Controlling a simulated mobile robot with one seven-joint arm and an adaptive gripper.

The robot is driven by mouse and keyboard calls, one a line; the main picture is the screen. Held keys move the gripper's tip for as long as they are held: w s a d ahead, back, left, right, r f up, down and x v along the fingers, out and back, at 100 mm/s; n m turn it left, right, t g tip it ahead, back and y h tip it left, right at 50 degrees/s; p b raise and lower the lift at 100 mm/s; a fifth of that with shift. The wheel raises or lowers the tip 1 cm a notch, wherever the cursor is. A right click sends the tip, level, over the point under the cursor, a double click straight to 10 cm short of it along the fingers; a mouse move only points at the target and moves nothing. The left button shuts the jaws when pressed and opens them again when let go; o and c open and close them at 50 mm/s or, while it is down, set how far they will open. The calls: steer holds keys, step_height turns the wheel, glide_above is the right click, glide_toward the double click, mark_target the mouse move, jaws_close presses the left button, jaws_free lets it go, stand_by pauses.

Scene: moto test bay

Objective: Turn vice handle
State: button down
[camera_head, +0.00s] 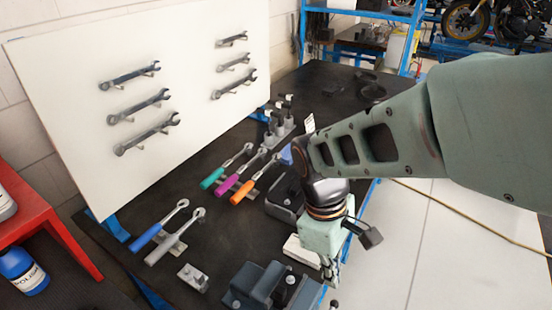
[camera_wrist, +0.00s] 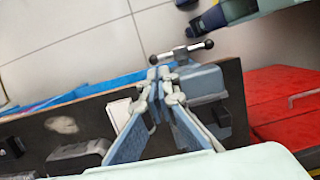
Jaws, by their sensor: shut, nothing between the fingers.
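The blue-grey vice (camera_head: 262,285) stands at the near edge of the dark workbench. In the wrist view, the vice (camera_wrist: 208,82) is behind and to the right of my fingers. Its handle (camera_wrist: 186,51) is a thin metal bar with a black ball at each end, beyond the bench edge. In the head view only a small dark end of it shows at the bottom. My gripper (camera_wrist: 160,76) is shut and empty, its fingertips together just below the handle's left end. I cannot tell whether they touch it. In the head view my gripper (camera_head: 330,276) points down beside the vice.
The workbench (camera_head: 130,245) carries ratchets with coloured handles (camera_head: 232,181) and a small grey block (camera_head: 193,277). A white board (camera_head: 185,75) with wrenches stands behind. A red stand (camera_head: 30,215) is at the left. Open floor (camera_head: 440,260) lies to the right.

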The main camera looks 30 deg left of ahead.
mark_target(331, 309)
steer(key=a+b+x, duration=0.2)
steer(key=b+x, duration=0.6)
steer(key=x, duration=0.1)
steer(key=shift+d+f, duration=0.4)
steer(key=g, duration=0.1)
steer(key=p, duration=0.1)
steer(key=f+g, duration=0.1)
steer(key=shift+w+d+f+n+g+p, duration=0.1)
steer(key=shift+w+d+n+g+p, duration=0.15)
steer(key=shift+d+n+g+p, duration=0.05)
